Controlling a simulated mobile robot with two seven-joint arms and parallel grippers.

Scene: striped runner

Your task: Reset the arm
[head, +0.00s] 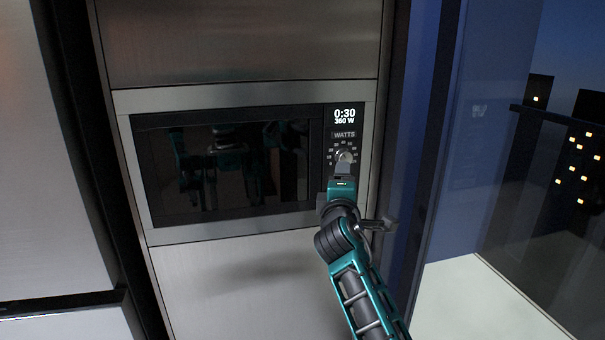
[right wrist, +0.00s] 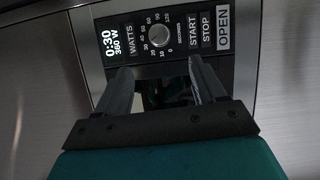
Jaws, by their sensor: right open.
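My right arm reaches in from the lower right in the head view, with its right gripper (head: 343,170) in front of the control panel of a built-in microwave (head: 130,165). In the right wrist view the two fingers of the right gripper (right wrist: 161,68) are spread apart with nothing between them. The round dial (right wrist: 159,35) lies just beyond the fingertips, apart from them in that view. In the head view the gripper covers the panel below the dial (head: 345,156). My left gripper is not in view.
The microwave display (head: 344,116) reads 0:30 and 360 W. START, STOP and OPEN (right wrist: 223,27) labels sit beside the dial. The dark microwave door (head: 230,165) is shut and reflects my body. A blue wall and a window (head: 560,150) stand to the right.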

